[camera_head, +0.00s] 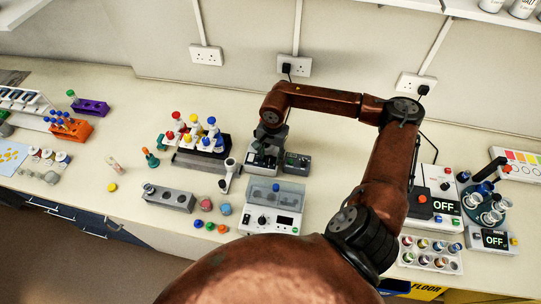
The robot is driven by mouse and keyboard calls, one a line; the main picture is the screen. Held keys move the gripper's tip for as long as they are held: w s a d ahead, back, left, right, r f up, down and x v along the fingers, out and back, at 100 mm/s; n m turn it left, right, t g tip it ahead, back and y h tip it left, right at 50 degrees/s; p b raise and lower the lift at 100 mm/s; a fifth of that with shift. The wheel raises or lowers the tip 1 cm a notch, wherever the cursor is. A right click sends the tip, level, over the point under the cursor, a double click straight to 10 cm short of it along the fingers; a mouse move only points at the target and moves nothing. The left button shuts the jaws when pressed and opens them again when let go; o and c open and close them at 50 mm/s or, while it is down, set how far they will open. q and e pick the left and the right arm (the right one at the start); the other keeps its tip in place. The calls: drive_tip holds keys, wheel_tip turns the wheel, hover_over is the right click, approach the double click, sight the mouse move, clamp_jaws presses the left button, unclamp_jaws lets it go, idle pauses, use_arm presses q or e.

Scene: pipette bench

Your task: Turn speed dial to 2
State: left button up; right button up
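My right arm reaches over the bench, and my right gripper (270,141) hangs dark and small at its end, pointing down. It is just above or against a small grey device (261,161) with a control face. I cannot tell whether its fingers are open, or whether they touch the device. A small dark control box (297,162) sits just right of it. Nearer the front, a white device with a clear lid (276,190) has a black dial (262,220) and a small display. No numbers by any dial are readable, and I cannot tell which one is the speed dial. My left gripper is not in view.
A rack of coloured-cap bottles (203,142) stands left of my gripper. A grey block (168,198) and loose coloured caps (210,226) lie nearer the front. At right are devices reading OFF (445,207) and a vial tray (430,254). My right arm hides part of the bench.

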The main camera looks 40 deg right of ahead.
sight(272, 158)
drive_tip(key=shift+r, duration=0.15)
wheel_tip(272, 158, up, 12)
drive_tip(key=shift+s+d, duration=0.15)
drive_tip(key=shift+s, duration=0.1)
drive_tip(key=shift+f, duration=0.2)
idle(0.5)
